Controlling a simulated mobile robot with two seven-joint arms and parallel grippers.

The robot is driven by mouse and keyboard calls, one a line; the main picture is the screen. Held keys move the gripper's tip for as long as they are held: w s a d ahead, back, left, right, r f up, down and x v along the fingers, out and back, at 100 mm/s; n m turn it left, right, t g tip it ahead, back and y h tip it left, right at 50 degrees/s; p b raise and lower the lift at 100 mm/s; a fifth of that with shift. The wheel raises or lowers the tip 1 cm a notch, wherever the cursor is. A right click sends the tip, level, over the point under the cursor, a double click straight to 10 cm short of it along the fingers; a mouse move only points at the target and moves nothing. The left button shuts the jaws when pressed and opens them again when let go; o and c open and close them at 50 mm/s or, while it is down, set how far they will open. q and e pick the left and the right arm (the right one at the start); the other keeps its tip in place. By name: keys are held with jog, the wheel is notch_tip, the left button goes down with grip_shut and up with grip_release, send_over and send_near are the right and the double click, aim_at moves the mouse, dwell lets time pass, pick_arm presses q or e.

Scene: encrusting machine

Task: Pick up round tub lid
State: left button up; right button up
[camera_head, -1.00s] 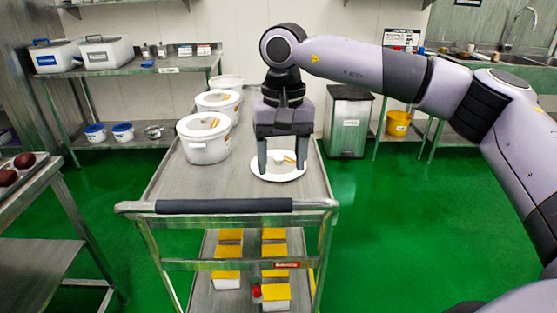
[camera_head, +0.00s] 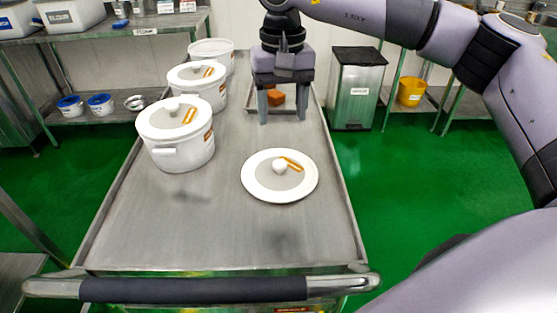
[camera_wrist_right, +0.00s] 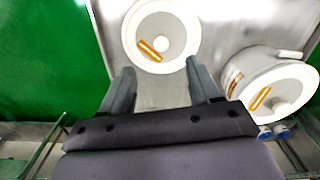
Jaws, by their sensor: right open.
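The round tub lid (camera_head: 258,188) is white with a grey centre, a white knob and an orange mark. It lies flat on the steel cart top (camera_head: 215,235), right of the middle. My right gripper (camera_head: 283,120) is open and empty, pointing down above the cart, farther back than the lid and apart from it. In the right wrist view the lid (camera_wrist_right: 133,38) lies beyond the two spread fingertips of the gripper (camera_wrist_right: 158,80). My left gripper is in neither view.
A brown-orange block (camera_head: 275,97) sits behind my right gripper. The dark-gripped handle (camera_head: 190,289) edges the cart's front. A steel bin (camera_head: 355,95) stands behind right.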

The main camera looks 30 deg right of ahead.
jog(key=b, duration=0.2)
send_near(280, 164)
jog(key=shift+s+a+f+b, duration=0.1)
jog(key=shift+s+f+b, duration=0.5)
jog(key=shift+b, duration=0.4)
jog(key=shift+w+f, duration=0.1)
jog(key=shift+f, duration=0.2)
jog(key=shift+f+b, duration=0.4)
jog(key=shift+f, duration=0.55)
jog(key=shift+w+f, duration=0.25)
jog(key=shift+f, duration=1.15)
jog(key=shift+w+f, duration=0.2)
jog(key=shift+f, duration=1.15)
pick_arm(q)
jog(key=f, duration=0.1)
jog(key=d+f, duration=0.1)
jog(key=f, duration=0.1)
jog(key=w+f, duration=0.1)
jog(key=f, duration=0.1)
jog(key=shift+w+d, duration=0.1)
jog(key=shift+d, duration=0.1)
pick_arm(e)
jog(key=c, duration=1.1)
